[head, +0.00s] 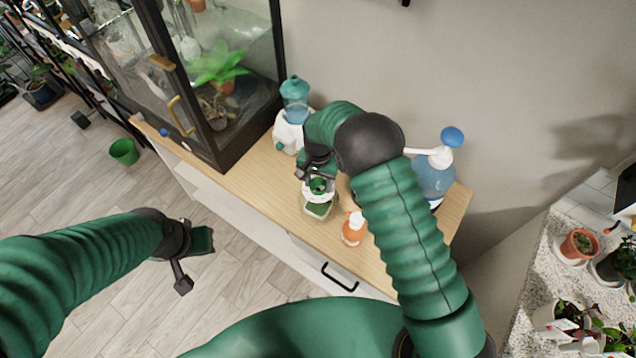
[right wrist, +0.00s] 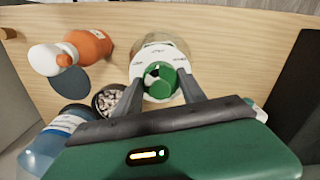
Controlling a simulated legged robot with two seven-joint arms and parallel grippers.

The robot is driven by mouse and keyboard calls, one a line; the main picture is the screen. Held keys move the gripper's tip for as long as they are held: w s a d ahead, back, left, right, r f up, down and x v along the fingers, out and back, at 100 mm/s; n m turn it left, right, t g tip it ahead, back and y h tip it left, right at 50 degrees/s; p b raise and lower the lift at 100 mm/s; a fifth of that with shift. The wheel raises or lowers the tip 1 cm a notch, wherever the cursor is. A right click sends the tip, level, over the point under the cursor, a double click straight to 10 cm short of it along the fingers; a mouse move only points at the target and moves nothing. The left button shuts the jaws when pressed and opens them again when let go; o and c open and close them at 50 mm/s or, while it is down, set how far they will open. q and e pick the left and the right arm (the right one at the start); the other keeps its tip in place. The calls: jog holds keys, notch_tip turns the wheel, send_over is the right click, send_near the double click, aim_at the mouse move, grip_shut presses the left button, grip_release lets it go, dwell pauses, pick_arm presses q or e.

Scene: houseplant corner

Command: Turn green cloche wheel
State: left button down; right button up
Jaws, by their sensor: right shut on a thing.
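The green cloche wheel (right wrist: 160,77) sits on a white round top with small dark markings (right wrist: 160,55) in the right wrist view. In the head view the green wheel (head: 318,185) shows just below my right gripper, above the small clear cloche (head: 318,209) on the wooden cabinet top. My right gripper (right wrist: 161,86) is shut on the wheel, one grey finger on each side of it. The fingers hide part of the white top. My left gripper (head: 198,264) is open and empty, out over the floor left of the cabinet.
An orange-and-white bottle (head: 354,228) stands close to the cloche. A glass plant case (head: 215,75) bounds the left. A bowl of pale pebbles (right wrist: 107,100) is near the wheel.

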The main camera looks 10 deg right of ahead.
jog(key=n+b, duration=0.1)
jog(key=n, duration=0.3)
jog(key=shift+n, duration=0.4)
jog(key=shift+n+b, duration=0.3)
jog(key=shift+n, duration=2.2)
jog(key=shift+d, duration=0.1)
jog(key=o, duration=1.4)
jog(key=shift+r, duration=0.1)
notch_tip(320, 180, up, 17)
jog(key=shift+f+b, duration=0.2)
jog(key=shift+b, duration=0.85)
